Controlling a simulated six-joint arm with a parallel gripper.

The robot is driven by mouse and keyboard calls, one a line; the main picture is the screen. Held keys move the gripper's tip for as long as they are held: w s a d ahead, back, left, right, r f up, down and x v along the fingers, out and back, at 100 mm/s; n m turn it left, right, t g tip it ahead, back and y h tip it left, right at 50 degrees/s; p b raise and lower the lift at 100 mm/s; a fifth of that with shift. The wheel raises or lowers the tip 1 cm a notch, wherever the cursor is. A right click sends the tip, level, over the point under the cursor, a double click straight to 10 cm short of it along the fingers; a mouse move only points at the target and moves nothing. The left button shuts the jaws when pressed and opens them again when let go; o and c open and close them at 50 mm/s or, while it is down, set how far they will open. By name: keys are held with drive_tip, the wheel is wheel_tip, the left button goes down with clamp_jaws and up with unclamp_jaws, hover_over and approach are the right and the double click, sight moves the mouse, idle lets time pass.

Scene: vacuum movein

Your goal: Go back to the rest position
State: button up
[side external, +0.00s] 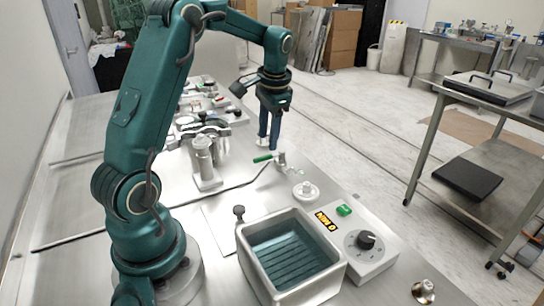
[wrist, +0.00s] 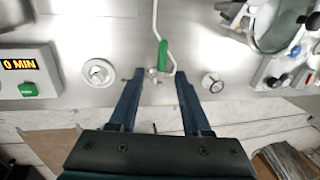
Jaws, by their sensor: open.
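My gripper (side external: 268,144) hangs from the raised arm with its fingers pointing down, above the far edge of the steel bench. In the wrist view my gripper (wrist: 159,77) has its two dark blue fingers apart with nothing held between them. A green-handled valve (side external: 264,158) is on the bench close to the fingertips in the side view. In the wrist view the green handle (wrist: 163,56) lies between and just beyond the fingertips. Whether a finger touches the valve cannot be told.
A control box (side external: 368,246) with a knob and a "0 MIN" display stands beside a square basin (side external: 246,238). A white round fitting (side external: 306,191) lies near the valve. Glass and metal apparatus (side external: 205,160) crowds the bench further left. A wheeled cart (side external: 500,170) stands right.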

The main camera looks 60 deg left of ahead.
drive_tip(key=s+d+r+m+t, duration=0.2)
drive_tip(key=s+d+r+t, duration=0.2)
drive_tip(key=d+r, duration=0.7)
drive_tip(key=s+d+f+n+t+h, duration=0.1)
drive_tip(key=s+d+f+n+h, duration=0.1)
drive_tip(key=s+d+f, duration=0.3)
drive_tip(key=s+d, duration=0.4)
drive_tip(key=shift+s+f+t, duration=0.25)
drive_tip(key=shift+s+t, duration=0.05)
drive_tip(key=shift+s, duration=0.1)
